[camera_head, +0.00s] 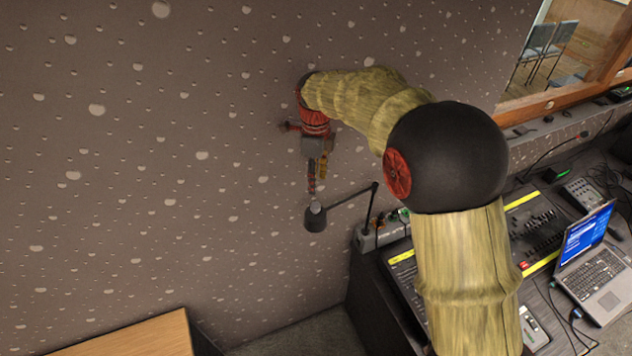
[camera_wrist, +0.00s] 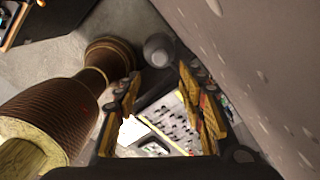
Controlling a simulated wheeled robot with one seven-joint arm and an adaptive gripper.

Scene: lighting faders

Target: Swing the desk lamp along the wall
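The desk lamp has a dark round head (camera_head: 315,217) on a thin arm (camera_head: 347,198), which runs right to an upright post on the desk. The head hangs close to the wall (camera_head: 200,190). My gripper (camera_head: 316,181) points down just above the lamp head, near the wall. In the wrist view, the grey lamp head (camera_wrist: 158,50) shows at the upper end of the gap between my fingertips (camera_wrist: 157,80). The fingers are apart with nothing held between them. I cannot tell whether a finger touches the lamp.
The mixing desk (camera_head: 540,225) with faders stands right of the lamp, partly hidden by my arm. An open laptop (camera_head: 590,265) sits on it at the right. A wooden top (camera_head: 130,338) is at the lower left. The wall left of the lamp is clear.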

